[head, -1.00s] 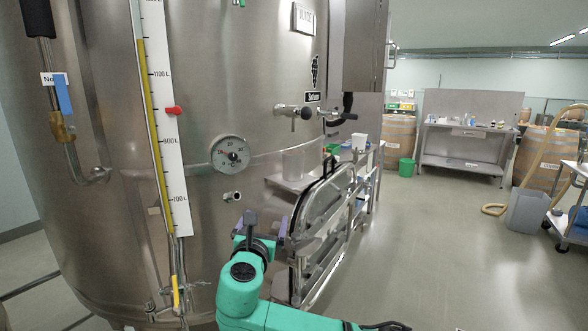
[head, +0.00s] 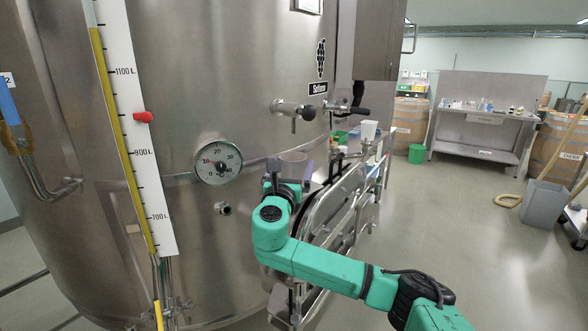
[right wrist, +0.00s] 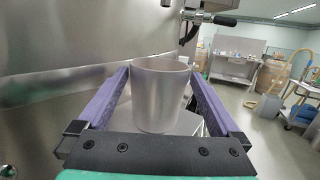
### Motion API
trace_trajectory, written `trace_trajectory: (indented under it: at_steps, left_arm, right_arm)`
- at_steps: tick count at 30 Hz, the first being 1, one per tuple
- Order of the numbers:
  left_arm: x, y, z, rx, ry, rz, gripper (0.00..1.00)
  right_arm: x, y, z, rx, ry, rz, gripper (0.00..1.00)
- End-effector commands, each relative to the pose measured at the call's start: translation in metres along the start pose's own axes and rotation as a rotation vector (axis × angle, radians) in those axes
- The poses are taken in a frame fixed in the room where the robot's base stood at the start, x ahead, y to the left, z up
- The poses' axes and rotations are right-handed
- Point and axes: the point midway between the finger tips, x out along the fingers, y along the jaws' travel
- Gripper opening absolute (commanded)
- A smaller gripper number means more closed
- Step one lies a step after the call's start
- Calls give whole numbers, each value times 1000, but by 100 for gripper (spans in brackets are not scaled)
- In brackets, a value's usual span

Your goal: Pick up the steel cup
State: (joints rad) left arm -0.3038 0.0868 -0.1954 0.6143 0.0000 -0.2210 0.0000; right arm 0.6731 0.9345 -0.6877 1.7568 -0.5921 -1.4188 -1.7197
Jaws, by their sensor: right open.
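The steel cup (head: 293,157) shows in the head view beside the big vat, partly hidden by my right gripper. In the right wrist view the cup (right wrist: 158,98) stands upright between the two purple fingers of my right gripper (right wrist: 160,76). The gripper is open, with a finger on either side of the cup. I cannot tell whether either finger touches it. In the head view my right gripper (head: 289,172) is at the cup, low and in front of it. My left gripper is not in view.
A large steel vat (head: 210,100) with a dial (head: 218,161) and a valve (head: 296,110) stands close on the left. A white cup (head: 369,129) is farther back. A steel hatch door (head: 330,207) lies beside my arm.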

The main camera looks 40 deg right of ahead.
Motion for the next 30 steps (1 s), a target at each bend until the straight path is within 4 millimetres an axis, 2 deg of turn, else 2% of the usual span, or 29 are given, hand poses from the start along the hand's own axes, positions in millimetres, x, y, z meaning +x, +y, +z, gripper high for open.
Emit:
trace_trajectory:
  at_steps: [1, 4, 11, 14, 15, 18, 30]
  left_arm:
    - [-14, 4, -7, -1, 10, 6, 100]
    - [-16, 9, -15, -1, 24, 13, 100]
    - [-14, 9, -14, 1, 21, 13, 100]
    - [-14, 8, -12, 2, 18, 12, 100]
    - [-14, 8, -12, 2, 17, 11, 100]
    - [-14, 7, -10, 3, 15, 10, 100]
    - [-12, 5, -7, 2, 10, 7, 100]
  right_arm:
    - [12, 0, 9, -2, 0, -4, 100]
    - [26, 1, 5, -1, 0, -2, 100]
    - [30, 1, 1, 1, 1, 1, 100]
    - [30, 1, 1, 1, 1, 0, 66]
    - [30, 1, 1, 1, 0, 1, 50]
    - [30, 1, 1, 1, 1, 1, 13]
    - [30, 1, 6, 2, -1, 0, 13]
